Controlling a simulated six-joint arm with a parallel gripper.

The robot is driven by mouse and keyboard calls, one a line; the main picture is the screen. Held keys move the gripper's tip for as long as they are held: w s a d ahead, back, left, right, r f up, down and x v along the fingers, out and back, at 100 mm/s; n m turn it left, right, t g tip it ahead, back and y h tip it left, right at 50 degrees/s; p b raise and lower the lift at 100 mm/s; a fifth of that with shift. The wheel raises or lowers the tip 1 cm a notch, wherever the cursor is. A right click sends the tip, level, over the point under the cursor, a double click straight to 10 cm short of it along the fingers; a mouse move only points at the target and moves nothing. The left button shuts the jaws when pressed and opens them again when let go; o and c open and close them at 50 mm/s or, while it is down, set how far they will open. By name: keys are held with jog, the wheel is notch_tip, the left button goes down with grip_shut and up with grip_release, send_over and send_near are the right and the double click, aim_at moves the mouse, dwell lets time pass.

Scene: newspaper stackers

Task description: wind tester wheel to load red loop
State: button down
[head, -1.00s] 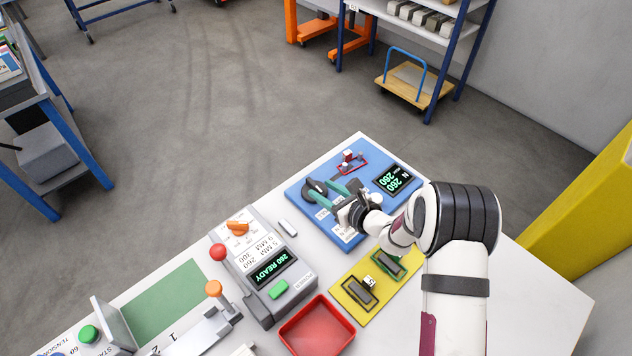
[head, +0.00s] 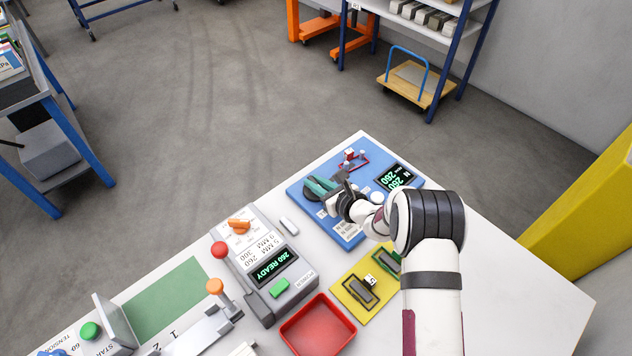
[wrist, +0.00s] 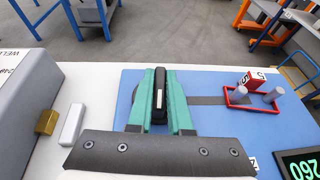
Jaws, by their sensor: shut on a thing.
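The blue tester board (head: 349,232) lies on the white table, with a dark wheel (head: 309,196) at its far left corner. My gripper (head: 318,184) is over the wheel. In the wrist view its teal fingers (wrist: 160,84) are shut on a black upright part of the wheel (wrist: 159,98). Much of the wheel is hidden by the fingers. The red loop (wrist: 254,105) lies right of the wheel, by grey posts and a red-and-white block (wrist: 251,80). A dark strip (wrist: 208,101) runs between wheel and loop. The tester display (head: 396,178) reads 260.
A grey machine (head: 265,285) with a "260 READY" display stands left of the board. A red tray (head: 318,326) and a yellow plate (head: 352,304) lie nearer me. A small pale block (head: 289,225) lies between machine and board. The table's right side is bare.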

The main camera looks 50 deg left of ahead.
jog(key=shift+m+t, duration=1.1)
jog(key=shift+t, duration=0.2)
jog(key=c, duration=0.8)
grip_release()
jog(key=shift+c, duration=0.2)
jog(key=v, duration=1.6)
jog(key=shift+a+r, duration=0.15)
jog(key=shift+r, duration=0.1)
